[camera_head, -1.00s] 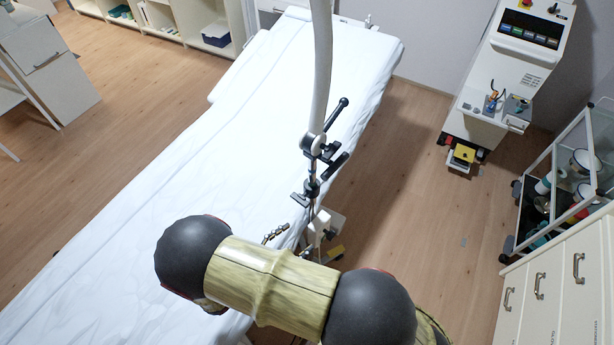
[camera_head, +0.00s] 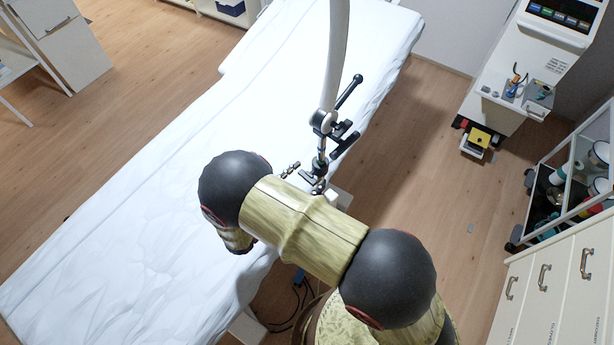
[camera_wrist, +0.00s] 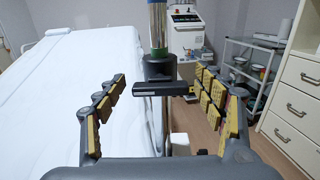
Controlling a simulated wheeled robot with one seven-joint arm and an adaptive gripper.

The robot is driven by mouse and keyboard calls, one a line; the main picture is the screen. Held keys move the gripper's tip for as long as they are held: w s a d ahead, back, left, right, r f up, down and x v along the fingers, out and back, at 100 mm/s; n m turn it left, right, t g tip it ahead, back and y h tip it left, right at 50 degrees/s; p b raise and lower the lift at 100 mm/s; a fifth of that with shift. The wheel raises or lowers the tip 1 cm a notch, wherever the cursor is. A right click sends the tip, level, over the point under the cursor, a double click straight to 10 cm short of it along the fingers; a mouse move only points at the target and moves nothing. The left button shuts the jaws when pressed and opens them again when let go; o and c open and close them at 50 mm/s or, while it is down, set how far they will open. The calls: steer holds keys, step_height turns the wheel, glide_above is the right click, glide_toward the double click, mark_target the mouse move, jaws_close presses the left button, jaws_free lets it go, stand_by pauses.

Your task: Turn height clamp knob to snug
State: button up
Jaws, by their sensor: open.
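An upright post with a black clamp collar (camera_wrist: 160,66) stands straight ahead in the wrist view. A black bar-shaped knob (camera_wrist: 160,88), which looks like the height clamp knob, faces me below the collar. My gripper (camera_wrist: 162,95) is open, with one padded finger on each side of the knob's line. I see no contact, and the remaining distance is hard to tell. In the head view the knob (camera_head: 309,176) shows low on the post beside the couch. One gripper finger (camera_head: 289,170) shows just left of it; my arm hides most of the gripper.
The white-covered couch (camera_head: 130,210) fills the left side. Black levers (camera_head: 346,95) stick out higher on the post. A white machine (camera_head: 510,95), a glass trolley (camera_head: 560,190) and a drawer cabinet (camera_head: 550,290) stand at the right. Open floor (camera_head: 430,190) lies between.

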steer(key=shift+c, duration=1.1)
steer(key=c, duration=1)
steer(key=shift+o, duration=0.2)
steer(key=shift+m, duration=0.4)
steer(key=m+b, duration=0.2)
steer(key=m, duration=0.1)
steer(key=shift+d+f+m, duration=0.1)
steer(key=shift+m, duration=0.2)
steer(key=m+b, duration=0.2)
steer(key=m, duration=0.2)
steer(key=shift+s, duration=0.1)
steer(key=shift+m, duration=0.3)
steer(key=o, duration=1.2)
